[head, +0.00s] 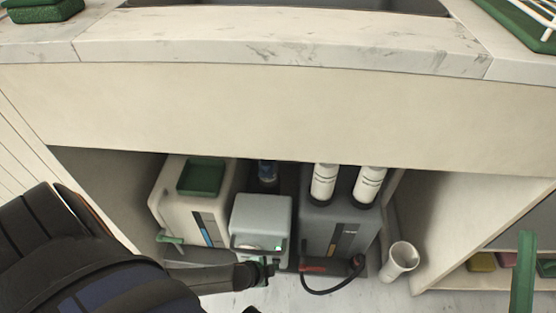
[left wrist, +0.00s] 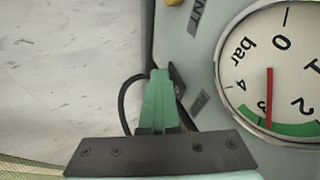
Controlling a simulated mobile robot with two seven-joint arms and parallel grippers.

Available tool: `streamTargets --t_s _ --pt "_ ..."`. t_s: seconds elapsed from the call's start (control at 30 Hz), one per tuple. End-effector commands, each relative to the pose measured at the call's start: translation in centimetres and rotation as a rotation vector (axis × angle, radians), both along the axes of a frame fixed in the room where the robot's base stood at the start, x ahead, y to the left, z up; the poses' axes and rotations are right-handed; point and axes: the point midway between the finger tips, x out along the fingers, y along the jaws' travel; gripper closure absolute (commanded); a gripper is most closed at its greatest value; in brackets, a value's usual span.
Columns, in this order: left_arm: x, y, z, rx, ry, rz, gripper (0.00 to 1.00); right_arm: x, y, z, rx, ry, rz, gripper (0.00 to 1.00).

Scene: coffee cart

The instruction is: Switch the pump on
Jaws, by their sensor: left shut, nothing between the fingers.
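The pump is the pale grey-blue box (head: 262,213) on the cabinet floor, between two larger containers. Its round gauge (left wrist: 270,95) fills the right of the left wrist view, marked "bar", with the red needle pointing into the green band. My left gripper (head: 266,270) is at the pump's lower front. In the left wrist view its green fingers (left wrist: 160,92) are shut together, with nothing between them. A small dark part (left wrist: 178,79), possibly the switch, shows just beside the fingertips, partly hidden by them. I cannot tell whether they touch it.
A white container with a green tray (head: 202,177) stands left of the pump. A dark grey container (head: 325,225) with two white cylinders stands right. A black hose (head: 325,291) loops in front. A white cup-like bin (head: 399,262) is further right. The counter (head: 270,40) overhangs above.

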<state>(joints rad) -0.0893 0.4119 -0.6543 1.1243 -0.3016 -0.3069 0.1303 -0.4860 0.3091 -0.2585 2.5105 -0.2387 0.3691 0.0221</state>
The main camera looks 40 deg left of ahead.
Motion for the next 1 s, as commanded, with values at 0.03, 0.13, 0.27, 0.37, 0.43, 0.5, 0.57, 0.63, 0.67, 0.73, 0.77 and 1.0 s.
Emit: streamTargets --t_s 0.03,0.13,0.27,0.37,0.43,0.5,0.57,0.63,0.67,0.73,0.77,1.0 --pt "0.3 0.1 0.0 0.001 -0.004 0.000 1.00 0.1 0.0 0.0 -0.003 -0.003 -0.001 0.50" --pt "0.3 0.1 0.1 0.001 -0.004 0.000 1.00 0.0 0.0 -0.1 -0.003 -0.002 0.000 0.50" --pt "0.4 0.1 0.3 0.001 -0.004 0.000 1.00 0.0 0.0 0.1 -0.004 0.000 0.000 0.50" --pt "0.4 0.1 0.7 0.001 -0.004 0.000 1.00 -0.1 0.1 0.5 -0.002 0.001 0.002 0.50" --pt "0.3 0.1 1.1 0.001 -0.004 0.000 1.00 -0.1 0.1 0.9 -0.003 0.001 0.003 0.50" --pt "0.3 0.1 1.5 0.001 -0.004 0.000 1.00 -0.1 0.1 1.3 -0.002 0.002 0.004 0.50" --pt "0.4 0.1 1.7 0.001 -0.004 0.000 1.00 -0.1 0.1 1.5 -0.001 0.002 0.004 0.50" --pt "0.4 0.1 1.8 0.001 -0.004 0.000 1.00 -0.1 0.1 1.7 0.000 0.002 0.003 0.50" --pt "0.4 0.1 1.8 0.001 -0.004 0.000 1.00 -0.1 0.1 1.7 0.001 0.003 0.003 0.50" --pt "0.4 0.1 1.7 0.002 -0.005 0.000 1.00 -0.1 0.1 1.7 0.004 0.002 0.003 0.50" --pt "0.4 0.1 1.7 0.002 -0.005 0.000 1.00 -0.1 0.1 1.6 0.005 0.002 0.002 0.50" --pt "0.5 0.1 1.7 0.001 -0.007 0.000 1.00 0.0 0.0 1.7 0.011 0.003 0.000 0.50"
